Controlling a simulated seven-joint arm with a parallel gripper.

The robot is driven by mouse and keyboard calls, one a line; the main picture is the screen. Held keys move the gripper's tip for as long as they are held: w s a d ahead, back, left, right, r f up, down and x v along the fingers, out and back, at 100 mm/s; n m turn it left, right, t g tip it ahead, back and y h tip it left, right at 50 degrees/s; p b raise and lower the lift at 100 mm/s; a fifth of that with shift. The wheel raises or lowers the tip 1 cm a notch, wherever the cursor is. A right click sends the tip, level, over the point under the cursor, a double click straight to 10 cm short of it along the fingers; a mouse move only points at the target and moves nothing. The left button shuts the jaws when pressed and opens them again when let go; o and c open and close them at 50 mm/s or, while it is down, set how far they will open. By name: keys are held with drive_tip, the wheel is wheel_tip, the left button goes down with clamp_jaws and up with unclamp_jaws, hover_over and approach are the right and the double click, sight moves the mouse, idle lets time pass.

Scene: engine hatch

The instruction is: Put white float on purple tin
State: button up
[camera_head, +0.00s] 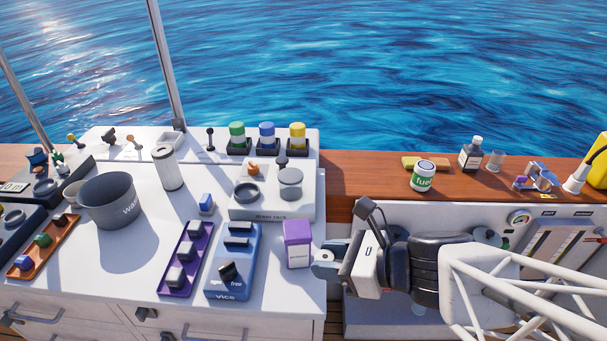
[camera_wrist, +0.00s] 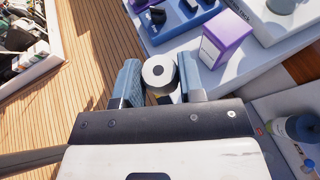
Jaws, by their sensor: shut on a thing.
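The white float (camera_wrist: 154,85), a short white cylinder with a dark hole in its top, sits between the two blue-grey fingers of my gripper (camera_wrist: 158,77) in the wrist view. My gripper is shut on it. In the head view my gripper (camera_head: 328,263) is at the right edge of the white counter, and the float cannot be made out clearly. The purple tin (camera_head: 297,245), a box with a purple top and a pale label, stands on the counter just left of my gripper. It also shows in the wrist view (camera_wrist: 226,38), ahead and to the right of the float, apart from it.
A blue vice block (camera_head: 233,262) and a purple tray (camera_head: 187,258) with several pale cubes lie left of the tin. A white rack (camera_head: 270,207) with round parts is behind it. A grey bucket (camera_head: 107,202) stands farther left. The wooden deck (camera_wrist: 90,60) is below the counter edge.

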drive_tip(key=shift+s+d+f, duration=0.1)
drive_tip(key=shift+s+d, duration=0.35)
drive_tip(key=shift+d, duration=0.05)
drive_tip(key=shift+w, duration=0.1)
hover_over(301, 230)
drive_tip(key=shift+f, duration=0.75)
idle(0.4)
drive_tip(key=shift+f, duration=0.1)
drive_tip(key=shift+f, duration=1.65)
drive_tip(key=shift+f, duration=0.15)
drive_tip(key=o, duration=0.9)
